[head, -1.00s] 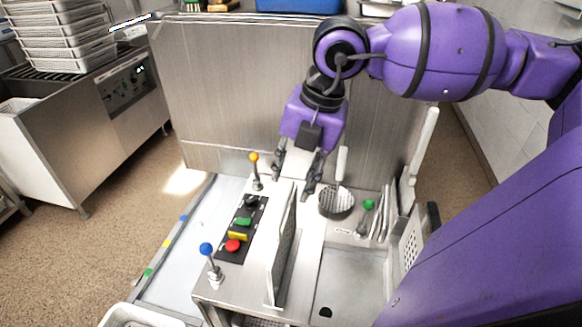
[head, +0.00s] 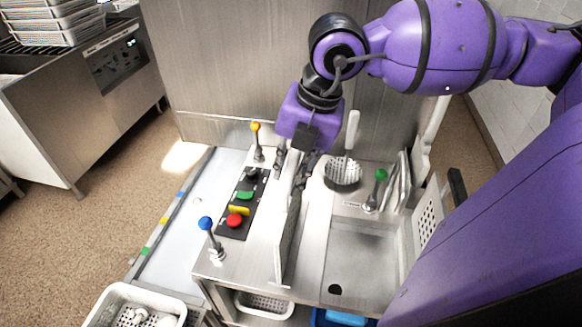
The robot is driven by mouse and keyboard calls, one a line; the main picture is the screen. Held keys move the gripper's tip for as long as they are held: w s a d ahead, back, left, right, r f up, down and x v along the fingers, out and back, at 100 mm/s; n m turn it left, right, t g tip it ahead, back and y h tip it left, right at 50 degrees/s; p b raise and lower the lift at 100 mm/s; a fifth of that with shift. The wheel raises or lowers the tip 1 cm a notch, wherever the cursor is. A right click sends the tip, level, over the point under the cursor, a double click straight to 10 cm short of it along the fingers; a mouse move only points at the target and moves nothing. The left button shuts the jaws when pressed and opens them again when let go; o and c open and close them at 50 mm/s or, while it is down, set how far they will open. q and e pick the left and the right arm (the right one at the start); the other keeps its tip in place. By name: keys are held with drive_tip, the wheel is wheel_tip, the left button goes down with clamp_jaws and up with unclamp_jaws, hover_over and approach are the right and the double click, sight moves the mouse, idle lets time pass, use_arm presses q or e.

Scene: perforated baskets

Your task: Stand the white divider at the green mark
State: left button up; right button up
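A thin pale upright panel (head: 287,237), which looks like the white divider, stands on the steel counter right of the button strip. My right gripper (head: 292,170) is over its far upper end, one finger on each side. The fingers look parted, and contact with the panel is unclear. A green mark (head: 147,250) is on the rail at the left edge of the pale surface, between a yellow mark (head: 162,223) and the counter's front. Blue marks (head: 180,195) are farther back on that rail. My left gripper is out of view.
A blue-knobbed lever (head: 206,224) and an orange-knobbed lever (head: 256,128) stand beside the button strip (head: 236,220). A strainer (head: 343,171), a green-knobbed lever (head: 381,175) and a sink (head: 360,262) are right. A white basket (head: 118,290) is front left. The pale left surface is clear.

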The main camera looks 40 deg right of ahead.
clamp_jaws()
